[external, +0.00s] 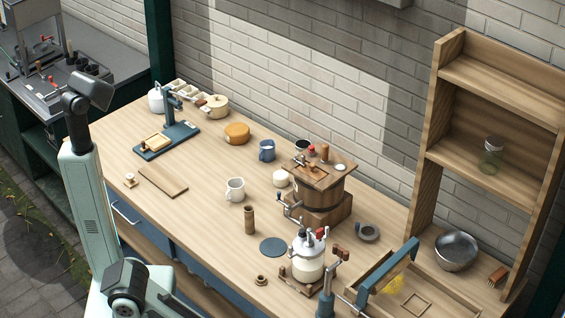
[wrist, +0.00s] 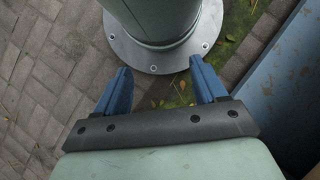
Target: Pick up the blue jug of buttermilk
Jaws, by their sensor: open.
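A small blue jug (external: 267,150) stands upright on the wooden worktop near the brick wall, left of the wooden barrel churn. What is inside it cannot be made out. My gripper (wrist: 160,68) shows in the wrist view with its two blue fingers apart and nothing between them. It points down at the round grey base and paving, well away from the jug. In the external view my arm is at the left edge, and the gripper's fingers cannot be made out there. The jug is not in the wrist view.
The barrel churn (external: 318,200) stands right of the jug. A glass churn (external: 308,262) is nearer the front.

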